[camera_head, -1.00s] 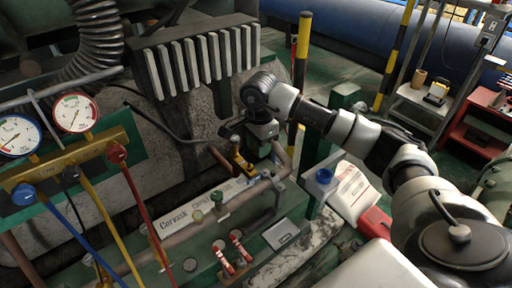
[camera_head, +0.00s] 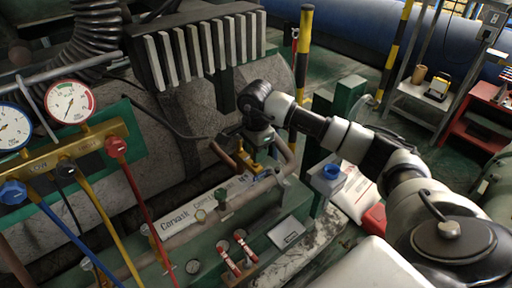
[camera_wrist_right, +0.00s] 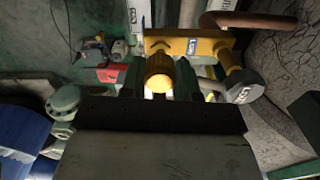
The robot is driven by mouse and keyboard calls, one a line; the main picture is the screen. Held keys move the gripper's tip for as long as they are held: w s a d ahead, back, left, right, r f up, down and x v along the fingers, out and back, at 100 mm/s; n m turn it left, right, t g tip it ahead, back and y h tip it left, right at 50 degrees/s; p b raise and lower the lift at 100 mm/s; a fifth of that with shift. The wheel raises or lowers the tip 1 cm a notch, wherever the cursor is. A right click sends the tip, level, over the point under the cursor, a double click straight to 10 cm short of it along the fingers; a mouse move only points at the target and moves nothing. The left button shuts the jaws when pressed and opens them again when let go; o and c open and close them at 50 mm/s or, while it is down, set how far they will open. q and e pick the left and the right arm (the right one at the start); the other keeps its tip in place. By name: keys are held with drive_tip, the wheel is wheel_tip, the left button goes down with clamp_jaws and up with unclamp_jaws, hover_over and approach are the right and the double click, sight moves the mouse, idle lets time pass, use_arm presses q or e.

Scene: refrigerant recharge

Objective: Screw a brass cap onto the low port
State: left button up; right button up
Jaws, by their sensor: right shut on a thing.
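My right gripper (camera_wrist_right: 159,78) is shut on a brass cap (camera_wrist_right: 159,72), which shows between its two dark fingers in the right wrist view. The cap sits in front of a yellow valve block (camera_wrist_right: 207,44) with a small label; whether it touches a port there is hidden. In the head view the right gripper (camera_head: 232,138) is beside the same yellow block (camera_head: 246,162), at the end of a copper pipe. The cap is too small to make out there. The low port itself is not clearly visible. My left gripper is out of view.
Pressure gauges (camera_head: 70,102) with coloured hoses hang at the left. A finned grey rack (camera_head: 200,48) stands behind the gripper. Red-handled valves (camera_head: 230,258) and a blue-capped container (camera_head: 331,171) are in front and to the right. A red cart (camera_head: 485,120) stands far right.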

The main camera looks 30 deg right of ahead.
drive_tip(key=shift+r, duration=0.1)
idle(0.3)
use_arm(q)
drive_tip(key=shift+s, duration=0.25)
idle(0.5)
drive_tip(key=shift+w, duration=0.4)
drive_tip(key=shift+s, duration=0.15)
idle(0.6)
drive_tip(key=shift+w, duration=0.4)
